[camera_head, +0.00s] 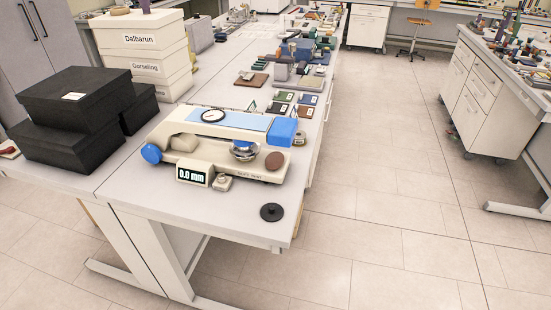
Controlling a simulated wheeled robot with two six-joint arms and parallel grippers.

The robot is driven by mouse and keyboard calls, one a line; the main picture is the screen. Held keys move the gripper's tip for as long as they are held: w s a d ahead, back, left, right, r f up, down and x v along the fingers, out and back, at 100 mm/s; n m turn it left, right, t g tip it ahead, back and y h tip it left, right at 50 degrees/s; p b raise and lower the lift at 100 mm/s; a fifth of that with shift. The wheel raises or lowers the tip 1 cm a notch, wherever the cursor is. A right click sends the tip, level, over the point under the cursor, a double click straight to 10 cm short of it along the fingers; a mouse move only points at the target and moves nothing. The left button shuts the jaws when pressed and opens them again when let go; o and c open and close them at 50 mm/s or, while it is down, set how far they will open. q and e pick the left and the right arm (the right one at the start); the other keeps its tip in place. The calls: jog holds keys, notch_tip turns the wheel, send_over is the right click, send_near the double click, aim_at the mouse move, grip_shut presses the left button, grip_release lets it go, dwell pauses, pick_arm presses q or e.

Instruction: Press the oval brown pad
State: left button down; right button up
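A brown oval pad (273,161) sits at the right front of a cream testing machine (222,166) on the near workbench. The machine has a blue ball-like knob (151,153) at its left, a blue block (282,131) at its right end and a silver dome with blue (244,150) left of the pad. A small display (193,177) on its front reads 0.0 mm. Neither of my grippers is in view.
A black disc (271,212) lies near the bench's front right corner. Black boxes (72,115) and stacked cream boxes (147,50) stand left of the machine. Small colored items (295,103) lie behind it. The floor (385,170) right of the bench is clear.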

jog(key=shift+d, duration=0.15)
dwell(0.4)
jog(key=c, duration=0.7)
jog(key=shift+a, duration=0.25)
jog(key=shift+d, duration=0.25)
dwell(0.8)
